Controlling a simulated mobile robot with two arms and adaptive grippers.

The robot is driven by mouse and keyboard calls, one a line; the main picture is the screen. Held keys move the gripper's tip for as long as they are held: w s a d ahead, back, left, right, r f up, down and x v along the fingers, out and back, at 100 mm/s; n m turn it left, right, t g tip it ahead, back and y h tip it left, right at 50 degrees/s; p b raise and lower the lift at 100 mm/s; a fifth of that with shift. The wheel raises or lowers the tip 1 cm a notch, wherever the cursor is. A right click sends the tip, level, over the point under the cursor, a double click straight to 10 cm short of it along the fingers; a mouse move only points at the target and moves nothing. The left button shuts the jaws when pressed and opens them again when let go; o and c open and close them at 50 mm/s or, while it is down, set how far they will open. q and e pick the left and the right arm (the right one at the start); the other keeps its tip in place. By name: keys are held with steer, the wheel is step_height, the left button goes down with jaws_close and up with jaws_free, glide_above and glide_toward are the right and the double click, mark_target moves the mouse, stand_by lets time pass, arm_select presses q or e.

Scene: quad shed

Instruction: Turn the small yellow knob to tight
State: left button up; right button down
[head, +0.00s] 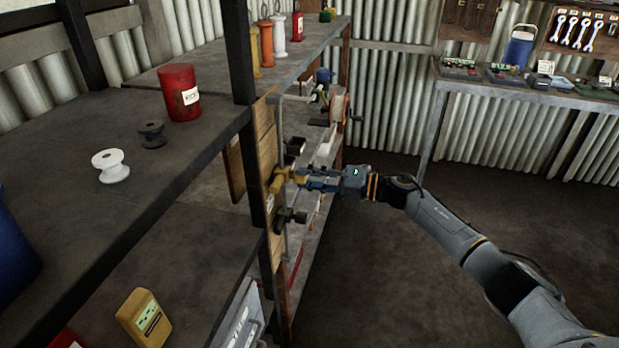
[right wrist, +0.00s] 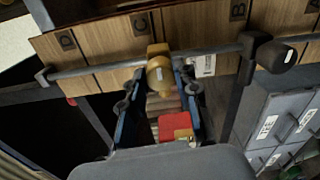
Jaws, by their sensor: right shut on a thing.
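The small yellow knob (head: 279,178) sits on a thin metal rod along the edge of a wooden panel (head: 265,130) on the shelf unit. In the right wrist view the yellow knob (right wrist: 159,72) is between the two blue fingers of my right gripper (right wrist: 158,80). My right gripper (head: 300,180) reaches it from the right in the head view and is shut on it. The fingers hide part of its sides. Any mark for tight cannot be made out. My left gripper is not in view.
A larger black knob (right wrist: 277,55) sits on the same rod. Behind it are wooden boards lettered D, C and B. A red block (right wrist: 175,124) shows below the yellow knob, and grey drawers (right wrist: 270,120) stand at right. The floor (head: 390,260) is clear.

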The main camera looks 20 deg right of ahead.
steer(key=c, duration=1)
jaws_free()
steer(key=shift+d, duration=0.1)
steer(key=v, duration=1.1)
steer(key=shift+s+d, duration=0.25)
steer(key=shift+d, duration=0.1)
steer(key=shift+f, duration=0.15)
